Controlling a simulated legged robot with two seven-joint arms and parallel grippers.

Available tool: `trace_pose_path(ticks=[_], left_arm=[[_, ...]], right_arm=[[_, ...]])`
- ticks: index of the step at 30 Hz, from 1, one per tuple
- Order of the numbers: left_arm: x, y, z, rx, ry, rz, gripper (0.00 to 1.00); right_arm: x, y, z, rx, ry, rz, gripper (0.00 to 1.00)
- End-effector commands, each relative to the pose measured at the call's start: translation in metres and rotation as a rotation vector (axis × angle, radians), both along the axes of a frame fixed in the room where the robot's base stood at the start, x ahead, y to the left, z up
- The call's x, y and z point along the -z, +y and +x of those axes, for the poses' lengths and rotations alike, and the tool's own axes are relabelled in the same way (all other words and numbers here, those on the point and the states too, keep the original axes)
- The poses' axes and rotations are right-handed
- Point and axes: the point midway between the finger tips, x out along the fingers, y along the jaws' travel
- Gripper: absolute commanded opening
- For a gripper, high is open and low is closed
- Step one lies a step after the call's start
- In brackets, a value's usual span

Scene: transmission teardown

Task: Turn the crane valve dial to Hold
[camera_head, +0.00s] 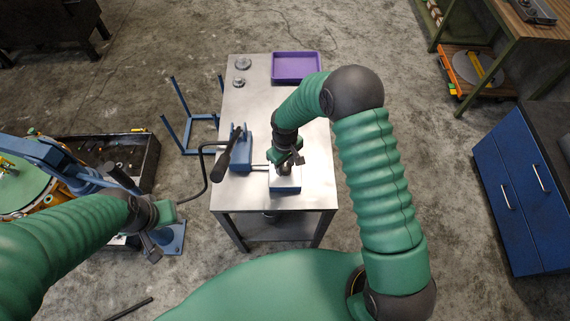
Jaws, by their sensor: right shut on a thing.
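My left gripper (152,246) hangs at the lower left, beside the blue crane leg and away from the table. Its fingers are small and dark, and I cannot tell whether they are open.
The metal table (245,110) also bears a blue pump with a black lever (229,152), a purple tray (296,67) and two small round metal parts (242,64). A black hose runs from the pump toward the crane. A blue cabinet (510,190) stands at the right.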

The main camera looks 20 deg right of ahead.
Motion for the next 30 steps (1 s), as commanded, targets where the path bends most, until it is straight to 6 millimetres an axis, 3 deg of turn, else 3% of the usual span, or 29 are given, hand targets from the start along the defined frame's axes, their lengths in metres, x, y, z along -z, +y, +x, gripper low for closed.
trace_pose_path(ticks=[20, 21, 25, 30], left_arm=[[-0.0004, 0.0000, 0.0000, 0.000, 0.000, 0.000, 0.36], [-0.0004, 0.0000, -0.0001, 0.000, 0.000, 0.000, 0.36], [-0.0003, 0.0000, -0.0001, 0.000, 0.000, 0.000, 0.36], [-0.0002, 0.0000, 0.0001, 0.000, 0.000, 0.000, 0.36]], right_arm=[[-0.0023, 0.0005, 0.0043, -0.064, -0.012, 0.001, 0.00], [-0.0023, 0.0006, 0.0043, -0.064, -0.012, 0.001, 0.42], [-0.0017, 0.0004, 0.0030, -0.063, -0.008, 0.001, 0.59], [-0.0011, 0.0003, 0.0017, -0.063, -0.005, 0.001, 0.59]])
